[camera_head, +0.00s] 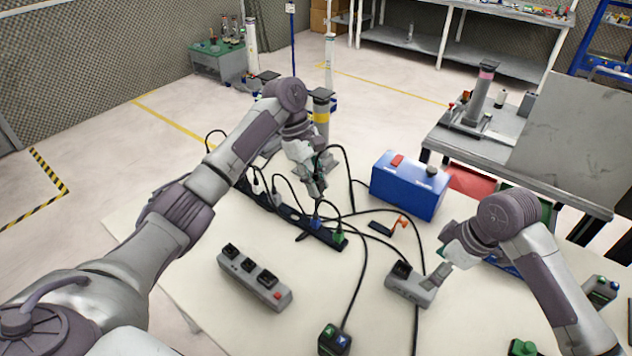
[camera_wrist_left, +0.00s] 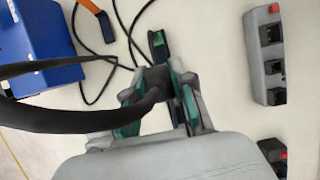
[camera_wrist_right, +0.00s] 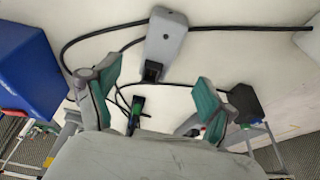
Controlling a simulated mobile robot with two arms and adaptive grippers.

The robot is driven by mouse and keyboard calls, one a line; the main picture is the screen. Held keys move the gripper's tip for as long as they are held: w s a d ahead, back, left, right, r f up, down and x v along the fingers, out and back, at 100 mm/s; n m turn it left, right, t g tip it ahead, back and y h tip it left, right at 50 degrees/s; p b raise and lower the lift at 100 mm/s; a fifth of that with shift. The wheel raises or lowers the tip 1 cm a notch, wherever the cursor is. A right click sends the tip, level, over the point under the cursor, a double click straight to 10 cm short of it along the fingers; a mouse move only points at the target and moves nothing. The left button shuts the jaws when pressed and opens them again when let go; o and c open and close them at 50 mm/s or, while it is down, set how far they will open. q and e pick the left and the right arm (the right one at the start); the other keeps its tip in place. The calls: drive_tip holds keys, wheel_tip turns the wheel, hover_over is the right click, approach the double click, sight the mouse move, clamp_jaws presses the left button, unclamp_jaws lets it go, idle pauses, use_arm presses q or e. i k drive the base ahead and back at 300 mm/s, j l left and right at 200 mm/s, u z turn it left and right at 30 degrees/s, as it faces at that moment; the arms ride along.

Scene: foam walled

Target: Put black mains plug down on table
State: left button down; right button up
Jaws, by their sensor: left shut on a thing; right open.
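My left gripper (camera_head: 314,184) is shut on the black mains plug (camera_wrist_left: 157,78), held between its teal pads in the left wrist view. A thick black cable runs from the plug to the left in that view. The plug is mostly hidden by the fingers in the head view. The gripper is over the far part of the white table (camera_head: 325,275), above the long black power strip (camera_head: 290,214); I cannot tell the exact gap. My right gripper (camera_wrist_right: 156,86) is open and empty, near the grey single-socket box (camera_head: 408,285), which also shows in the right wrist view (camera_wrist_right: 166,38).
A blue box (camera_head: 408,186) stands at the table's far side. A grey three-socket strip (camera_head: 253,278) lies at the front left, and a black block with green and blue marks (camera_head: 334,340) at the front. Cables cross the middle. Bare table lies around the grey strip.

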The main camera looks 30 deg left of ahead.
sight(346, 274)
drive_tip(key=k+j, duration=0.1)
drive_tip(key=k, duration=1.4)
